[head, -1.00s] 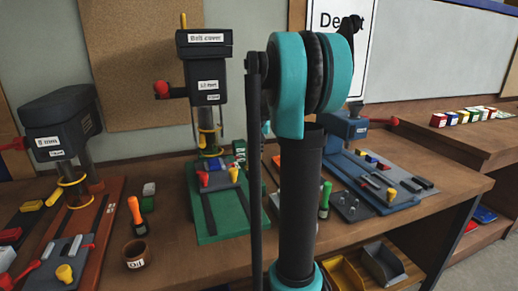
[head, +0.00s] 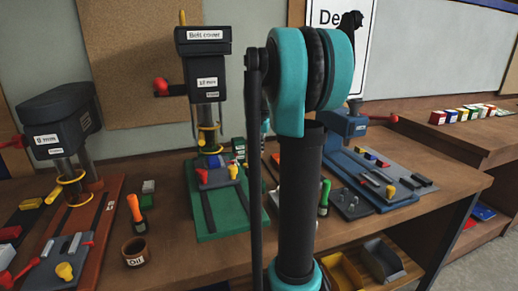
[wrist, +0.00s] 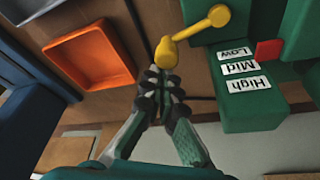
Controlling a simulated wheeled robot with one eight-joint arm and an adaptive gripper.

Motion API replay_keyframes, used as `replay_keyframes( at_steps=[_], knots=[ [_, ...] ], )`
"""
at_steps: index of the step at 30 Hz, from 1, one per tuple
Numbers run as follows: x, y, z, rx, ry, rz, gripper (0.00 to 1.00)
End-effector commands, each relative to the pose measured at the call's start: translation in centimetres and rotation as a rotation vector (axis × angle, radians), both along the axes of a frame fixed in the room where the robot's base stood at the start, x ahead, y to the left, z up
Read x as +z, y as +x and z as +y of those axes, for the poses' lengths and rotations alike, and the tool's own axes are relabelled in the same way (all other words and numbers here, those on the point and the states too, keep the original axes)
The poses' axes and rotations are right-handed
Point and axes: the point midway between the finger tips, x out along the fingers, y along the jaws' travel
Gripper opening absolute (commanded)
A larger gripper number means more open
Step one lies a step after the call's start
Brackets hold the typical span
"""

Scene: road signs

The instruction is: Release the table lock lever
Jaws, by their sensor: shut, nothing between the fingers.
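In the wrist view a yellow lever (wrist: 193,33) has a round knob at its upper right and a thicker end at its lower left. My gripper (wrist: 163,76) has its fingers together just below that thicker end, very close to it. I cannot tell whether they touch. A green block (wrist: 248,80) beside the lever has the labels Low, Mid and High, with a red marker (wrist: 268,51) near Low. In the head view the green drill press (head: 205,82) stands left of my arm, which hides my gripper. I cannot tell for sure which part is the table lock lever.
An orange tray (wrist: 92,57) lies left of my gripper in the wrist view. The head view shows a red-based press (head: 60,125) on the left, an oil cup (head: 135,252), an orange-handled tool (head: 134,208) and a blue-based machine (head: 365,165) on the right.

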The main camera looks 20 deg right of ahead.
Motion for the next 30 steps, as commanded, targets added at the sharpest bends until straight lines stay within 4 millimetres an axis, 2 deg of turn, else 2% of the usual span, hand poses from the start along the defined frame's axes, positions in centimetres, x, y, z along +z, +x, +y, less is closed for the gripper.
replay_keyframes(
  at_steps=[21,30],
  knots=[
    [0.0,-3.7,-0.5,-0.49,0.001,0.001,0.0],
    [0.0,-3.6,-0.5,-0.488,0.0,0.001,0.0]
  ],
)
